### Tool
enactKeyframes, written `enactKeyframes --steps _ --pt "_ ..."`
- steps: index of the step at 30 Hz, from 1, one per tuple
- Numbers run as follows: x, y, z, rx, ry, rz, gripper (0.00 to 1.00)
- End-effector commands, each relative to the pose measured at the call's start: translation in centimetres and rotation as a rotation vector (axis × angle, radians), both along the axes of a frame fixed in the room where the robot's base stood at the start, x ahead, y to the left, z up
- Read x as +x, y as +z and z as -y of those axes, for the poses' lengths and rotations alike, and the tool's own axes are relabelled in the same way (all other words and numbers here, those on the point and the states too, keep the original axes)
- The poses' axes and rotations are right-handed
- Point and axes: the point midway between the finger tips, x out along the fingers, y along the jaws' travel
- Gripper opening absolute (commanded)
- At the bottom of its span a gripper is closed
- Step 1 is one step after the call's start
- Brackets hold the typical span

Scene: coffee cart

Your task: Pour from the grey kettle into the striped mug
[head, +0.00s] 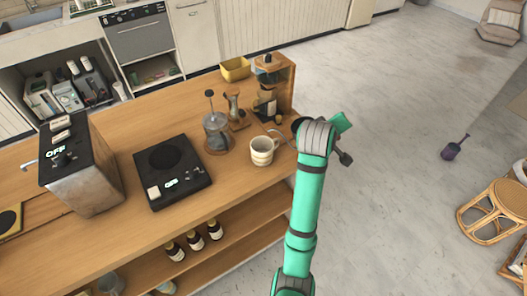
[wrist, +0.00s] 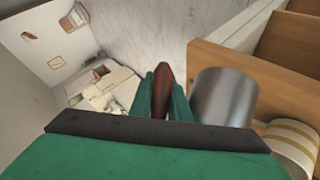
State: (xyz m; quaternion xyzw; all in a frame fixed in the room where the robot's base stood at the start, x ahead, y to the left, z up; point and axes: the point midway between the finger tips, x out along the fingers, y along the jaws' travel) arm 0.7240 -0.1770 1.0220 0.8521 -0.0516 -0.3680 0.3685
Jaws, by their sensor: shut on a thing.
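The striped mug (head: 262,151), cream with tan bands, stands upright near the counter's right end. Part of it also shows at the lower right of the wrist view (wrist: 291,143). My gripper (wrist: 161,88) is shut on the brown handle of the grey kettle, whose metal body (wrist: 222,97) shows just right of the fingers. In the head view my wrist hides most of the kettle. A thin curved spout (head: 281,135) shows left of my wrist, close to the mug's rim. I cannot tell how far the kettle is tilted or whether liquid flows.
A glass press (head: 215,131) stands left of the mug, with a wooden stand and brewer (head: 270,85) behind. A black scale (head: 170,172) and a metal machine (head: 82,165) are further left. Bottles (head: 195,240) stand on the shelf below. Open floor lies right of the counter.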

Motion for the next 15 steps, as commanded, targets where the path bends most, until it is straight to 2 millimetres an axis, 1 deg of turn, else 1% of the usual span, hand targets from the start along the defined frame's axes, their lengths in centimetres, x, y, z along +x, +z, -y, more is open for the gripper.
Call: enactKeyframes --steps 10,15 --pt "0.05 0.13 -0.16 -0.002 0.002 0.003 0.0" --pt "0.06 0.58 -0.36 -0.023 0.003 0.002 0.0"
